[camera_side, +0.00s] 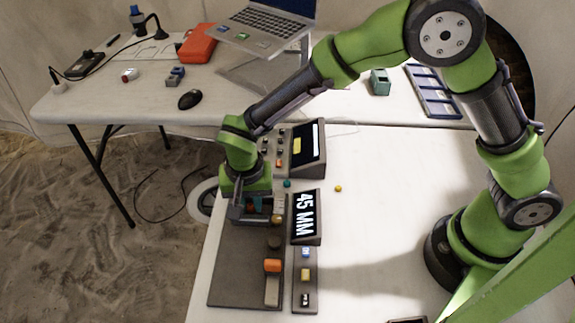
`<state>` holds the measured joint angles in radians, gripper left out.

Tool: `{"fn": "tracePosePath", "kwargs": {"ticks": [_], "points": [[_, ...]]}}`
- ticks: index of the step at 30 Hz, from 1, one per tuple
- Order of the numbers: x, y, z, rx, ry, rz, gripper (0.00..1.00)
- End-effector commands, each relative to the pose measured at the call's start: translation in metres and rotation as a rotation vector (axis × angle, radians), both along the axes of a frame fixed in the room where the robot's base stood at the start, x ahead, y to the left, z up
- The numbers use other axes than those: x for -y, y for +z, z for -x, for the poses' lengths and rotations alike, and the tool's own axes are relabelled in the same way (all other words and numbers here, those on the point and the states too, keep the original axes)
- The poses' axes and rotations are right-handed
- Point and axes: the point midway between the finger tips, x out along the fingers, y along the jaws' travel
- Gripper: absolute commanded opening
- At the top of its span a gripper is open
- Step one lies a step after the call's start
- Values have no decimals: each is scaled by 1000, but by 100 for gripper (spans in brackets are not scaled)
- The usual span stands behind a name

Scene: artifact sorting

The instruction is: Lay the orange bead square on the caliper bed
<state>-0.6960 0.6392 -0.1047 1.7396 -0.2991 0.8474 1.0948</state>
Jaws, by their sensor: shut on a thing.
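My gripper (256,212) points down over the far part of a dark grey bed plate (235,270), at the left edge of the white table. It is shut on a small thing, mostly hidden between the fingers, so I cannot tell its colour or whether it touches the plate. A small tan bead (278,219) is just right of the gripper. A display (306,216) beside the plate reads 45 MM.
A teal bead (287,183) and a yellow bead (338,188) lie on the table. A button strip (305,279) and a console with a screen (308,145) flank the work. The table's right middle is clear. A second table (140,100) holds a laptop (262,25).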

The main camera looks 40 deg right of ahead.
Motion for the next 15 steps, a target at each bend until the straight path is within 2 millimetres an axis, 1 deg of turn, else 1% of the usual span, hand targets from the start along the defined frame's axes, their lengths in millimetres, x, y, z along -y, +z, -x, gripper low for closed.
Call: {"fn": "tracePosePath", "kwargs": {"ticks": [6,7,9,12,15], "points": [[0,-3,0,-1,0,1,0],[0,-3,0,-1,0,1,22],[0,-3,0,-1,0,1,33],[0,-3,0,-1,0,1,46],[0,-3,0,0,0,0,46]]}}
